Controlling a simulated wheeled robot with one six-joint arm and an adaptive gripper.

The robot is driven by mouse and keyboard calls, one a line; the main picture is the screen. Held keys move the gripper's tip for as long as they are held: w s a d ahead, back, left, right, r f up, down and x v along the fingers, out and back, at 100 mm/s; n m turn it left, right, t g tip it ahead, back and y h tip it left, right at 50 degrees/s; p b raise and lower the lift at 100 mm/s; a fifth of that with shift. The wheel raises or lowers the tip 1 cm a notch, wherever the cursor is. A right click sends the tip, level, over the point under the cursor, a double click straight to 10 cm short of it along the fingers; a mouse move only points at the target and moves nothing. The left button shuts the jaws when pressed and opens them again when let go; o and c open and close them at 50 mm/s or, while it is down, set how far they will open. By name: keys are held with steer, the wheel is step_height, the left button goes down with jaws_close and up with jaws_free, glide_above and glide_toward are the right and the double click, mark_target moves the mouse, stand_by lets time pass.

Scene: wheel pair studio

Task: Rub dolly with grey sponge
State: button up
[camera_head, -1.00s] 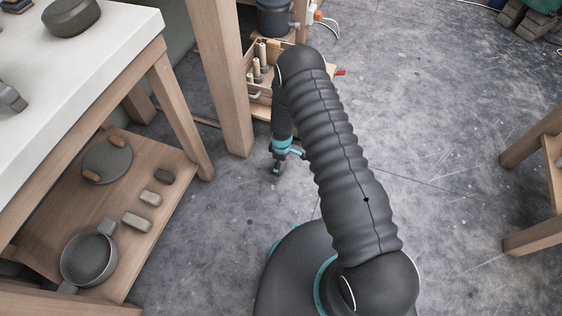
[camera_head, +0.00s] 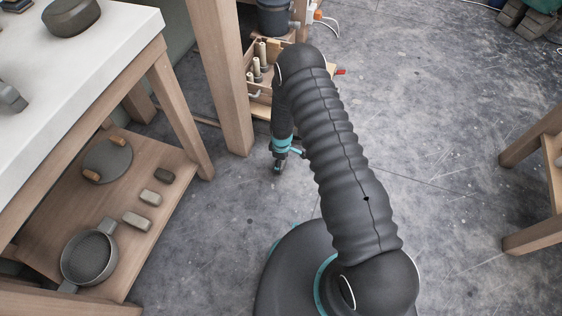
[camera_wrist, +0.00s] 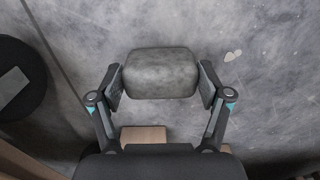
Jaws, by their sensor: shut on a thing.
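My gripper (camera_head: 279,167) hangs low over the concrete floor, beside the wooden post. In the wrist view it is shut on the grey sponge (camera_wrist: 160,73), a rounded, mottled grey block gripped at its left and right sides. The sponge is hard to make out in the head view. I cannot pick out the dolly with certainty in either view. A small light-brown wooden piece (camera_wrist: 143,135) shows below the sponge in the wrist view; I cannot tell what it belongs to.
A wooden post (camera_head: 220,75) and a low wooden box with upright pegs (camera_head: 262,88) stand beyond my gripper. At left, a white-topped table (camera_head: 100,45) has a lower shelf (camera_head: 70,195) holding a pan (camera_head: 90,258) and several small blocks. Open floor (camera_head: 440,110) lies right.

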steer(key=shift+r+p, duration=1.3)
steer(key=shift+r, duration=1.6)
